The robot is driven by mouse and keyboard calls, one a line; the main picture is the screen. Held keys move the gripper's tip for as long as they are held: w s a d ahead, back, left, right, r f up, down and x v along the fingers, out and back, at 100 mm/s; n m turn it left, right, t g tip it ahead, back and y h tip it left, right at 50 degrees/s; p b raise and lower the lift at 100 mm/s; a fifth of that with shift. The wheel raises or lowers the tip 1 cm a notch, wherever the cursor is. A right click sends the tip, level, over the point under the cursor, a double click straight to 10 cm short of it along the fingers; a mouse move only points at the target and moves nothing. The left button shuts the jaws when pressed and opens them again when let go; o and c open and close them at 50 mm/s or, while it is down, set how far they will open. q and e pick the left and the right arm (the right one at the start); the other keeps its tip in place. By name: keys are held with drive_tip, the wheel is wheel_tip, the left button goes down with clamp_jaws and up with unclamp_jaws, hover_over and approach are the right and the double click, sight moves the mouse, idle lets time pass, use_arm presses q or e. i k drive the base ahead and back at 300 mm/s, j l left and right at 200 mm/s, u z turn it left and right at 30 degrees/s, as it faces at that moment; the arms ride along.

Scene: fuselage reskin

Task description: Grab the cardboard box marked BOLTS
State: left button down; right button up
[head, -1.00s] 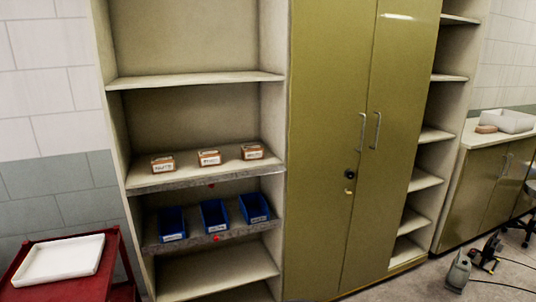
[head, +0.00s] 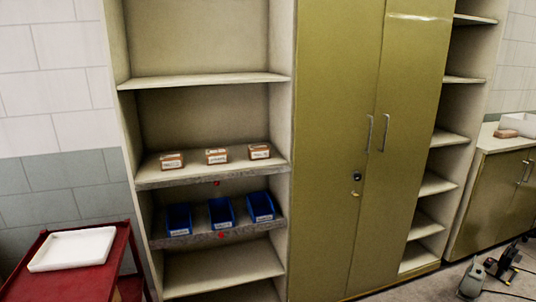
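Three small brown cardboard boxes with white labels stand in a row on the middle shelf (head: 200,178) of the open shelving. They are the left box (head: 172,161), the middle box (head: 217,156) and the right box (head: 260,151). The label print is too small to read, so I cannot tell which one is marked BOLTS. Neither of my grippers shows in the head view.
Three blue bins (head: 221,212) stand on the shelf below the boxes. A red cart (head: 122,262) with a white tray (head: 73,248) is at the lower left. A closed olive cabinet (head: 335,150) adjoins the shelving on the right. Grey equipment (head: 473,278) lies on the floor at right.

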sight(259, 152)
drive_tip(key=i+u, duration=0.2)
drive_tip(key=i, duration=0.8)
